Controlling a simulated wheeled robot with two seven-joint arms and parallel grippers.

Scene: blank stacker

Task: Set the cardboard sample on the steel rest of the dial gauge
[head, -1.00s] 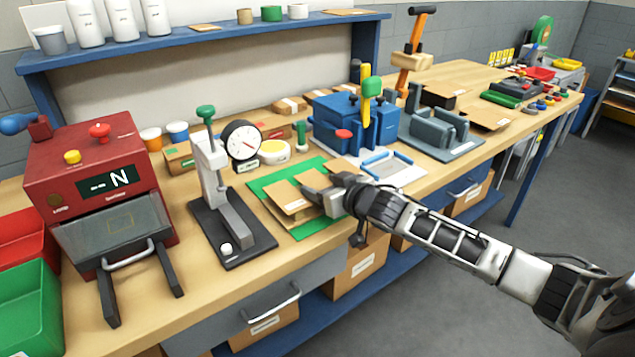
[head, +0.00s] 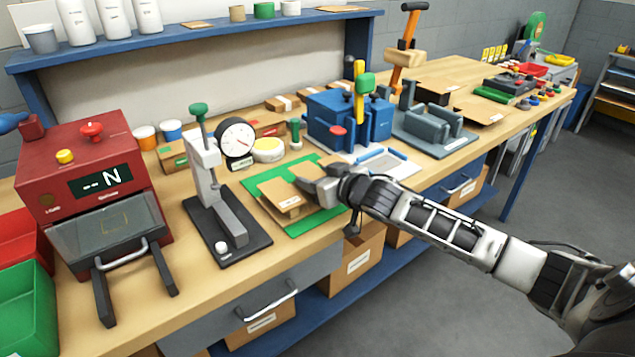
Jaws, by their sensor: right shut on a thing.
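The dial gauge (head: 236,139) has a round white face and a green-topped grey stand. Its steel rest (head: 232,226) is a grey bar on a black base, with nothing on it. To its right, brown cardboard pieces (head: 281,196) lie on a green mat (head: 300,228). My left gripper is not in view.
A red tester box (head: 85,165) with a handled front stands to the left of the gauge. A blue machine (head: 335,118) stands behind the mat, with a grey fixture (head: 430,128) to its right. Red and green bins sit at the left edge.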

